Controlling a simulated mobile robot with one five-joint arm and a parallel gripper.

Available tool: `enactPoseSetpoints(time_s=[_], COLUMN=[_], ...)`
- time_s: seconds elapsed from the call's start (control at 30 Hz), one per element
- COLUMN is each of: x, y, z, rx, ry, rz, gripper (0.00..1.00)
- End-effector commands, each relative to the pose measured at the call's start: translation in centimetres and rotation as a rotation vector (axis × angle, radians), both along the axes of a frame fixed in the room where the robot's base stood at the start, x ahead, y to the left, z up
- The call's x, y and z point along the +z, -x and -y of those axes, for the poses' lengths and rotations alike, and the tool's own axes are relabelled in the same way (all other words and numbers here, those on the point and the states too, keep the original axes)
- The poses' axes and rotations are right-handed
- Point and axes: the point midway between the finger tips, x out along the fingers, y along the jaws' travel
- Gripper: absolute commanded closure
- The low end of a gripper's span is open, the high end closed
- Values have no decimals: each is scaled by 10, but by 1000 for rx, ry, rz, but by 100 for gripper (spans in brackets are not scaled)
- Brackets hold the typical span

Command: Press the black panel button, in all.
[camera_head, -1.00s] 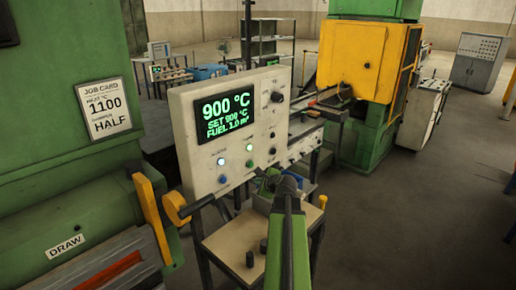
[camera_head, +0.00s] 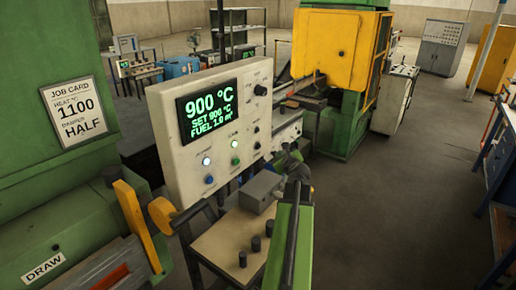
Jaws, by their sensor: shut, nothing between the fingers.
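The pale control panel (camera_head: 185,170) stands left of centre, with a lit green screen (camera_head: 209,110). Its small black button (camera_head: 256,146) is low on the right side of its face, below a larger black knob (camera_head: 260,90). A blue button (camera_head: 209,179) and a green button (camera_head: 236,160) sit to the left of it, under small lamps. My green arm rises from the bottom centre. My gripper (camera_head: 288,158) is shut and empty, to the right of the panel and apart from the black button in the picture. Its fingertips are small, dark and hard to make out.
A small table (camera_head: 225,243) with several dark cylinders and a grey box (camera_head: 262,190) is below the panel. The green furnace (camera_head: 60,190) with a job card reading 1100, HALF is at left. A yellow-and-green machine (camera_head: 340,60) stands behind.

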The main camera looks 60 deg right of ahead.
Motion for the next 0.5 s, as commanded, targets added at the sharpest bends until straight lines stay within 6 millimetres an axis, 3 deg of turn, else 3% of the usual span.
enactPoseSetpoints(time_s=[0.3, 0.5], x=[0, 0], y=[-49, -67], z=[1, 0], rx=[3, 4], ry=[1, 0], rz=[-1, -1], gripper=[100, 100])
